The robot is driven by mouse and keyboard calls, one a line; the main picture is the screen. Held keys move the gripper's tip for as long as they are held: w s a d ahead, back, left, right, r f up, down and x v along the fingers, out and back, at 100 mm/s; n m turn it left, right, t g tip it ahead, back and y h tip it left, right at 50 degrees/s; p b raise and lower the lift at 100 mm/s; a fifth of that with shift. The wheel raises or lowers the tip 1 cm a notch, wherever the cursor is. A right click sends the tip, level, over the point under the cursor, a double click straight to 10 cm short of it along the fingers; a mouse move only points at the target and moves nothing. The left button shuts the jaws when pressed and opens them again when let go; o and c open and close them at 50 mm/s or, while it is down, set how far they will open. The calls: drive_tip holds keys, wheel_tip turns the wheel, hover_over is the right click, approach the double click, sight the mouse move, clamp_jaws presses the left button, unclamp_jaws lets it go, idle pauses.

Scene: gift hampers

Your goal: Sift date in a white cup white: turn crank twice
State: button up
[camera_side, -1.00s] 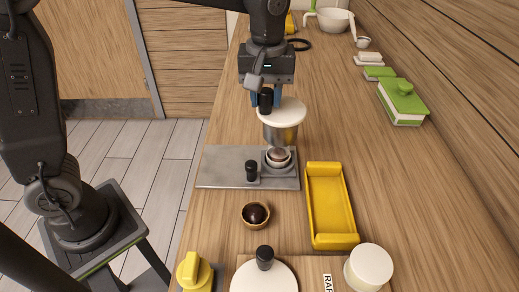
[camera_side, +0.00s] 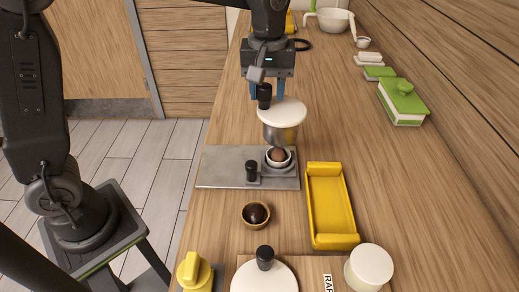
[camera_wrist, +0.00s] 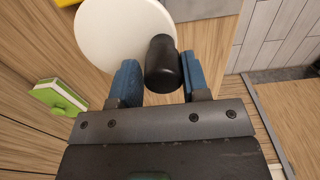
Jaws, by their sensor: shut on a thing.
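The sifter (camera_side: 281,133) is a metal cup-shaped body under a round white top (camera_side: 284,112), which also shows in the wrist view (camera_wrist: 112,30). A black upright crank knob (camera_side: 264,93) stands at the top's edge; in the wrist view the knob (camera_wrist: 161,66) sits between the blue fingers. My gripper (camera_wrist: 158,80) is shut on the knob, above the sifter. Below the sifter, a white cup (camera_side: 279,165) holding a brown date (camera_side: 278,154) stands on a grey metal plate (camera_side: 220,170). The inside of the sifter is hidden.
A second black knob (camera_side: 251,170) stands on the plate. In front are a small bowl with a dark ball (camera_side: 256,215), a yellow tray (camera_side: 331,205) and a white round container (camera_side: 369,267). A green-lidded box (camera_side: 402,101) is at the right. The counter between is clear.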

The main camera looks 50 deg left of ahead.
drive_tip(key=shift+w+d, duration=0.1)
drive_tip(key=shift+d, duration=0.05)
drive_tip(key=shift+o, duration=0.8)
drive_tip(key=shift+w, duration=0.45)
drive_tip(key=shift+o, duration=0.2)
drive_tip(key=shift+o, duration=1.3)
drive_tip(key=shift+w, duration=0.6)
drive_tip(key=o, duration=0.4)
drive_tip(key=shift+w+d+r, duration=0.1)
drive_tip(key=shift+w+d, duration=0.15)
drive_tip(key=shift+w, duration=0.1)
drive_tip(key=shift+c, duration=0.2)
drive_tip(key=shift+w, duration=0.1)
